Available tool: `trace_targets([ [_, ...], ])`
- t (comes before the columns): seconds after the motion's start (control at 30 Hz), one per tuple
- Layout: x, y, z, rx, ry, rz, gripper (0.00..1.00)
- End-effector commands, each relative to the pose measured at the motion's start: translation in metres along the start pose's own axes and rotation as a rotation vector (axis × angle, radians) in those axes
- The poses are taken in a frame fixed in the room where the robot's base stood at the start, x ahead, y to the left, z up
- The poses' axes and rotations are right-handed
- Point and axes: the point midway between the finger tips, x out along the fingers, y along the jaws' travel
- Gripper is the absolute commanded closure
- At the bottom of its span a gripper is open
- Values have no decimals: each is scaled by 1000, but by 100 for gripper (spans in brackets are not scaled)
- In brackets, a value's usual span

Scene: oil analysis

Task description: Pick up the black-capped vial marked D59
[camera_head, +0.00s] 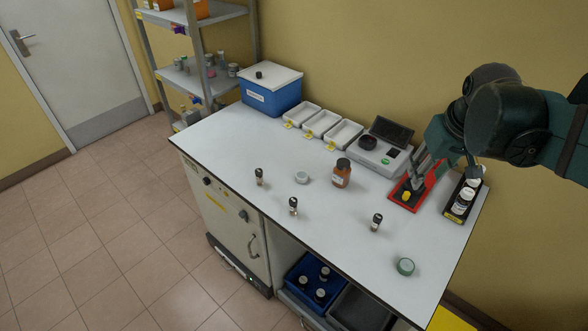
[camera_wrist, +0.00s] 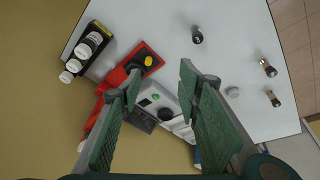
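Three small black-capped vials stand upright and apart on the white bench: a left one (camera_head: 259,177), a middle one (camera_head: 293,206) and a right one (camera_head: 376,222). They also show in the wrist view, one at the top (camera_wrist: 197,36) and two at the right (camera_wrist: 267,68) (camera_wrist: 273,98). Their markings are too small to read, so I cannot tell which is D59. My gripper (camera_head: 445,168) is above the bench's back right, over the red device, away from these vials. In the wrist view its green-padded fingers (camera_wrist: 160,77) are spread apart with nothing between them.
A red device with a yellow knob (camera_head: 406,196) and a black rack of white-capped bottles (camera_head: 456,214) are near my gripper. A scale (camera_head: 370,158), brown bottle (camera_head: 341,174), pale round dish (camera_head: 302,178) and green round object (camera_head: 405,267) stand on the bench. Its front middle has free room.

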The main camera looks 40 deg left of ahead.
Motion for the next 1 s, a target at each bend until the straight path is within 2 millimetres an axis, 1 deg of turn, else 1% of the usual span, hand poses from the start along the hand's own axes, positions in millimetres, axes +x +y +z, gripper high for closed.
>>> trace_targets([
  [0.03, 2, -8, -13, -24, -6, -7, 66],
  [0.2, 15, -38, -48, -103, -30, -31, 66],
  [0.37, 29, -68, -78, -176, -52, -53, 66],
  [0.5, 42, -98, -102, -241, -72, -71, 66],
  [0.57, 48, -111, -112, -270, -80, -79, 66],
  [0.77, 69, -158, -142, -363, -107, -104, 66],
  [0.97, 92, -210, -167, -458, -135, -128, 66],
  [1.0, 96, -221, -171, -477, -140, -133, 66],
])
